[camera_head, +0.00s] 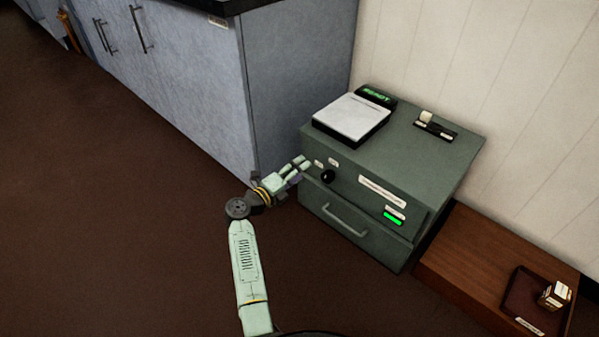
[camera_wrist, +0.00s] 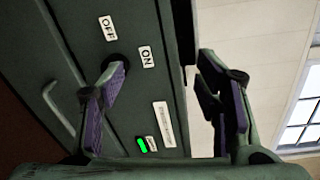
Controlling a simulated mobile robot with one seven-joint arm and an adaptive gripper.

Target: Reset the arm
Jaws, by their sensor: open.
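My gripper (camera_head: 301,168) is open and empty at the left front of a grey-green cabinet (camera_head: 450,165). A round black knob (camera_head: 327,176) sits on the cabinet's front, just right of my fingertips. In the wrist view my gripper (camera_wrist: 163,66) has its jaws spread wide. The dark knob (camera_wrist: 112,62) shows partly behind the left finger there; I cannot tell if they touch. A white OFF label (camera_wrist: 108,27) and a white ON label (camera_wrist: 147,57) lie near the knob.
A green light (camera_head: 393,218) glows on the cabinet front, above a drawer handle (camera_head: 345,219). A scale-like device (camera_head: 352,119) and a black display (camera_head: 376,95) stand on top. A low wooden bench (camera_head: 478,245) is at right, blue-grey cupboards (camera_head: 195,70) at left. The brown floor in front is clear.

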